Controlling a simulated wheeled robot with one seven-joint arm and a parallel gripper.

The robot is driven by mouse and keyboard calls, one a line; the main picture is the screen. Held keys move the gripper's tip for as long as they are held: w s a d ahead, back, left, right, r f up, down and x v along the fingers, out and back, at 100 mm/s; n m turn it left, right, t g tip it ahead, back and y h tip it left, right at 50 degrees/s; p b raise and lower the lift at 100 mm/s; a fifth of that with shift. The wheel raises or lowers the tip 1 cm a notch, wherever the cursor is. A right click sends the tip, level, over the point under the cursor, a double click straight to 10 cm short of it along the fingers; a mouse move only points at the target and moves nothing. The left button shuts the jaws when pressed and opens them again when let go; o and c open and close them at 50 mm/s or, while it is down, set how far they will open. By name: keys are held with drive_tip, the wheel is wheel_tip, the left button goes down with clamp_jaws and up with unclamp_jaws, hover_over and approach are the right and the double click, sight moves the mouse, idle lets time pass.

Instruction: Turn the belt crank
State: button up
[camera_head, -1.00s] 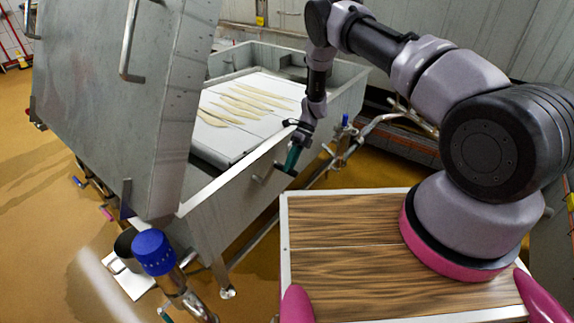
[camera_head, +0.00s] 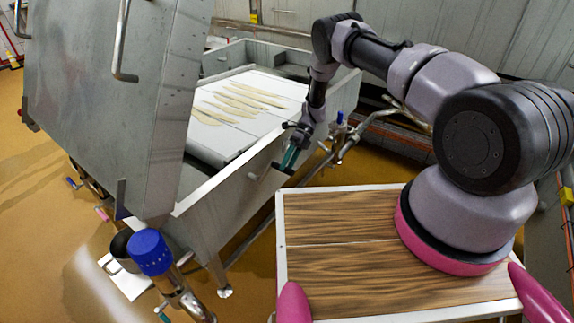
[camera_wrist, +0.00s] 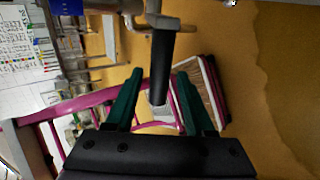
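The crank shows in the wrist view as a black handle (camera_wrist: 161,68) on a metal arm (camera_wrist: 165,21). My gripper (camera_wrist: 158,90) is open, with its teal fingers on either side of the lower part of the handle. A gap shows on both sides, so the fingers do not appear to clamp it. In the head view my gripper (camera_head: 288,160) is at the outer side wall of the steel vat, where the crank is too small and covered to make out. The white belt (camera_head: 235,112) lies inside the vat with several pale strips on it.
The steel vat (camera_head: 235,190) has a large upright metal panel (camera_head: 105,95) at its left. A blue-capped pipe (camera_head: 151,252) stands in front. My wood-topped base is at lower right. Pipes (camera_head: 365,122) run beyond the gripper. Yellow floor lies below.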

drive_tip(key=shift+w, duration=0.1)
drive_tip(key=v, duration=1)
drive_tip(key=shift+w+d+r, duration=0.2)
drive_tip(key=shift+r, duration=0.05)
drive_tip(key=c, duration=0.4)
drive_tip(key=shift+s+a+h, duration=0.3)
drive_tip(key=shift+a, duration=0.2)
clamp_jaws()
drive_tip(key=s+a+t+h, duration=0.1)
drive_tip(key=s+a, duration=0.1)
drive_tip(key=s+a+t+h, duration=0.1)
drive_tip(key=s+a+h, duration=0.1)
drive_tip(key=s+a+r+t+h, duration=0.1)
drive_tip(key=s+a+h, duration=0.1)
drive_tip(key=shift+n, duration=0.3)
drive_tip(key=s+a+r+t+h, duration=0.25)
drive_tip(key=s+r+t, duration=0.25)
drive_tip(key=r+t, duration=0.35)
drive_tip(key=shift+g, duration=0.45)
drive_tip(key=x, duration=1.3)
drive_tip(key=shift+w+d+f, duration=0.1)
drive_tip(key=shift+d+f, duration=0.2)
drive_tip(key=shift+f, duration=0.05)
